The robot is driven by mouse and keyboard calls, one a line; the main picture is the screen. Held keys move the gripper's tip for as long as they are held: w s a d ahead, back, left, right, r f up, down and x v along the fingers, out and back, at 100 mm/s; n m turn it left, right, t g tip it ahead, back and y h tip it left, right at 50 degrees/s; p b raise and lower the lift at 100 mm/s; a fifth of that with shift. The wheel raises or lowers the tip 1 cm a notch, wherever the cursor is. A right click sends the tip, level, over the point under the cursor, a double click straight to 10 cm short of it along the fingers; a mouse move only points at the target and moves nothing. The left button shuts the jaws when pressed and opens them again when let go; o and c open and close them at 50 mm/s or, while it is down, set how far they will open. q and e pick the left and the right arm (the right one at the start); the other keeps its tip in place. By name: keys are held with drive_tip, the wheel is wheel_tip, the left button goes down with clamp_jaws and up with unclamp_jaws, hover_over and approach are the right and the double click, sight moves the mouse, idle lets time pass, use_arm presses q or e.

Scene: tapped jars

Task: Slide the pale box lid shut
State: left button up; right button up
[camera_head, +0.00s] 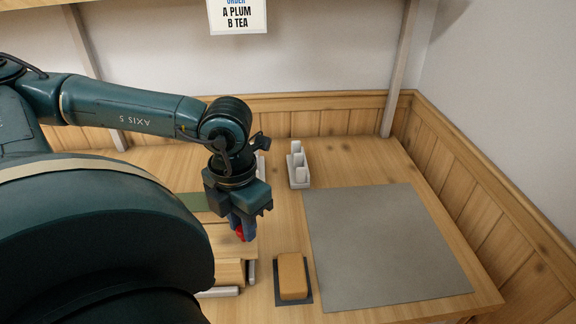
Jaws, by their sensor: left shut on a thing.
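A pale wooden box (230,272) stands at the lower left of the work table. Its pale lid (218,238) shows as a flat wooden top, and much of box and lid is hidden behind my left arm. My left gripper (242,232) points down over the lid's right end. It is shut on a small red piece (240,233), which looks like a knob on the lid. The fingers cover most of it, so I cannot tell how it is joined. How far the lid is open is hidden. My right gripper is not in view.
An orange-brown block (292,277) sits on a dark pad right of the box. A white divided holder (299,170) stands at the back. A grey mat (385,245) lies bare at the right. A green strip (192,202) lies behind the box. Wooden panels edge the table (355,165).

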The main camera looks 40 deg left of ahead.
use_arm(q)
drive_tip(key=shift+s, duration=0.1)
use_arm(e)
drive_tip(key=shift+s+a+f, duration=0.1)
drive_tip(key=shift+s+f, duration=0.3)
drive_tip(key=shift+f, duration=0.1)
use_arm(q)
drive_tip(key=shift+s+a+b, duration=0.5)
drive_tip(key=shift+s+a, duration=0.4)
drive_tip(key=shift+s, duration=0.2)
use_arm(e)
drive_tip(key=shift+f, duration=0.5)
use_arm(q)
drive_tip(key=o, duration=0.9)
drive_tip(key=shift+a, duration=0.1)
drive_tip(key=shift+o, duration=0.2)
drive_tip(key=shift+r+p, duration=1.8)
drive_tip(key=shift+r, duration=0.9)
drive_tip(key=shift+r+p, duration=0.5)
drive_tip(key=shift+r, duration=0.3)
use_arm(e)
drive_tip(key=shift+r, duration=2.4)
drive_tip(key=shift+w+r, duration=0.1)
